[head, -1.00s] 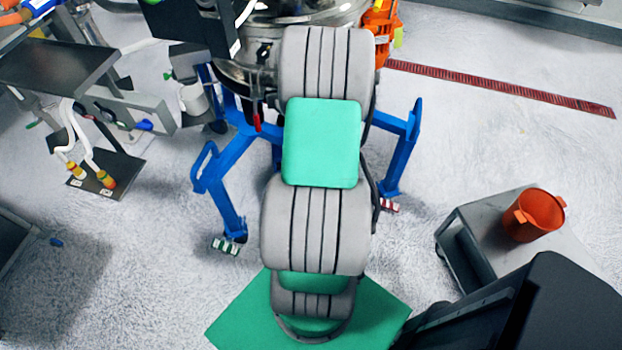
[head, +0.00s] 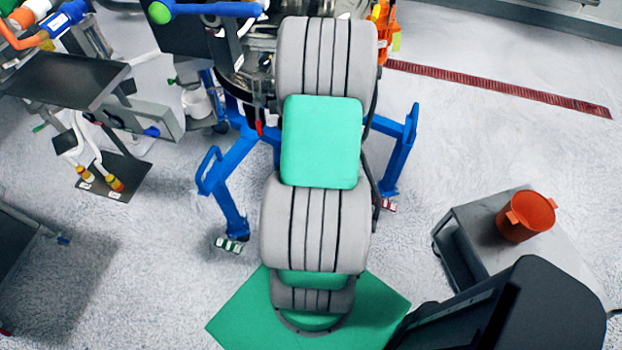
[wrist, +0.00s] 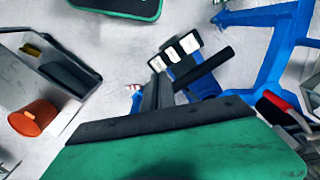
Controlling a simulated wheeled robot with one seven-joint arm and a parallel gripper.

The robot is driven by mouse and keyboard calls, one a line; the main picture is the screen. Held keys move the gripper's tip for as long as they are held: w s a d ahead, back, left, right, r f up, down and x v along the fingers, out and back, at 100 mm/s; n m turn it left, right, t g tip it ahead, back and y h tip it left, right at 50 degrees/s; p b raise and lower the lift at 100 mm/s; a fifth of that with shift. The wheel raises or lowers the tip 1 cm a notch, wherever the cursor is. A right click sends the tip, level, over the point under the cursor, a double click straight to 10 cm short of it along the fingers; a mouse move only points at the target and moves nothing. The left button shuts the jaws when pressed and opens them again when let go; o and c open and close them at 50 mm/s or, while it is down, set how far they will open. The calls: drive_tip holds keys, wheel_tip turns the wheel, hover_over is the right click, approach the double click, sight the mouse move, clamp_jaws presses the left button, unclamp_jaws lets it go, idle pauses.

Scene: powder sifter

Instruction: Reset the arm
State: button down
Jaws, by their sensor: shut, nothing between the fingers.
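My arm runs up the middle of the head view in grey ribbed and green sections, from a green base plate at the bottom. The head view does not show my gripper. In the wrist view my gripper (wrist: 160,92) shows as dark fingers beyond a black strip and a green housing. The fingers are shut with nothing seen held. The steel sifter machine (head: 255,62) stands behind the top of my arm on a blue frame (head: 232,150), and my arm hides much of it. The blue frame also shows in the wrist view (wrist: 272,70), beyond the fingers.
An orange bucket (head: 527,217) sits on a grey cart (head: 480,222) at the right; it also shows in the wrist view (wrist: 36,118). A grey table (head: 62,80) with hoses stands at the left. Open floor (head: 500,140) lies right of the frame.

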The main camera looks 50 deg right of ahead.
idle(0.3)
drive_tip(key=s+a+r+n+g+y, duration=0.25)
drive_tip(key=s+a, duration=0.35)
drive_tip(key=a, duration=0.4)
drive_tip(key=w+a+r+n+t, duration=0.2)
drive_tip(key=w+a+r+n, duration=0.1)
drive_tip(key=a+r, duration=0.4)
drive_tip(key=w+a+r+n+t+h, duration=0.1)
drive_tip(key=w+a+r+n+t, duration=0.1)
drive_tip(key=w+a+r+n, duration=0.2)
drive_tip(key=w+a+r+n+t+h, duration=0.1)
drive_tip(key=w+a+r+n, duration=0.3)
drive_tip(key=a+r, duration=0.6)
drive_tip(key=shift+w+a+r+t, duration=0.3)
drive_tip(key=shift+w+a+t, duration=0.2)
drive_tip(key=shift+w+t, duration=0.55)
drive_tip(key=shift+w+h, duration=0.2)
drive_tip(key=shift+h, duration=0.05)
